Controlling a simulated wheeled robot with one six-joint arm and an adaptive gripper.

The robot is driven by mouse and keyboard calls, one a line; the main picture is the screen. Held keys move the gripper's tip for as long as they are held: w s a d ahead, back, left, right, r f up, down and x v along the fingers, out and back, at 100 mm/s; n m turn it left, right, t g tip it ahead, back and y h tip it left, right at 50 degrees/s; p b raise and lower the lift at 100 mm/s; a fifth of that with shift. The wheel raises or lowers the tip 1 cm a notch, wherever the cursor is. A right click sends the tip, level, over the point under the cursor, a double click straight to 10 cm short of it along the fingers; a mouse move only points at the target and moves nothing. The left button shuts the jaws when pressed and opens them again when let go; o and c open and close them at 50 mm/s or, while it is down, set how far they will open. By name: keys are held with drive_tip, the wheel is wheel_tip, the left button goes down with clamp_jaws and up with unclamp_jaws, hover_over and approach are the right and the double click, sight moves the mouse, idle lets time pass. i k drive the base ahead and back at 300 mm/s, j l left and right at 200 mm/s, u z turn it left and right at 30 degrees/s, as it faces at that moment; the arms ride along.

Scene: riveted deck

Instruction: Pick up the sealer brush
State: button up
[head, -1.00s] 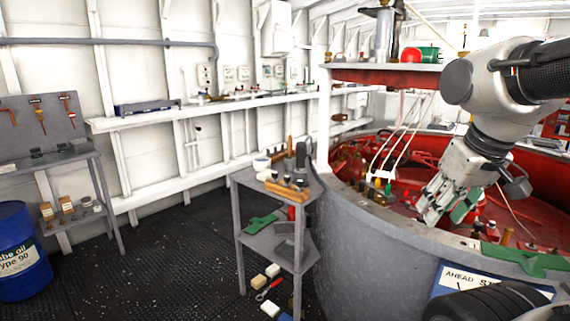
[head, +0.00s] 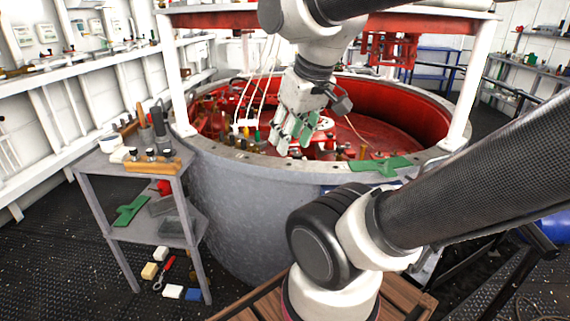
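My gripper (head: 291,133) hangs fingers-down in front of the red inside of the round grey tub. Its fingers are small and partly overlap green shapes behind or beside them, so I cannot tell whether it is open or holds anything. I cannot single out the sealer brush with certainty. Several upright tools with dark and wooden handles stand on the small grey cart (head: 92,163) at left, among them a dark-handled one (head: 158,120). My gripper is well to the right of the cart and apart from it.
The tub's grey rim (head: 215,152) carries small bottles and a green bracket-like piece (head: 380,166). White posts (head: 462,95) hold a shelf above it. A wooden slatted surface (head: 400,297) is at the front. Loose blocks (head: 150,271) lie on the dark floor by the cart.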

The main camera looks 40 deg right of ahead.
sight(139, 107)
drive_tip(key=z, duration=0.45)
drive_tip(key=i+j+z, duration=0.35)
drive_tip(key=j+z, duration=0.15)
drive_tip(key=i+j+z, duration=0.2)
drive_tip(key=j, duration=0.25)
drive_tip(key=i+j, duration=0.15)
drive_tip(key=j, duration=0.4)
drive_tip(key=i+j+z, duration=0.1)
drive_tip(key=j, duration=0.4)
drive_tip(key=i+j, duration=0.2)
drive_tip(key=j, duration=0.35)
drive_tip(key=i+j+z, duration=0.15)
drive_tip(key=j, duration=0.4)
drive_tip(key=i+j, duration=0.1)
drive_tip(key=j, duration=0.45)
drive_tip(key=i+j+z, duration=0.1)
drive_tip(key=j, duration=0.5)
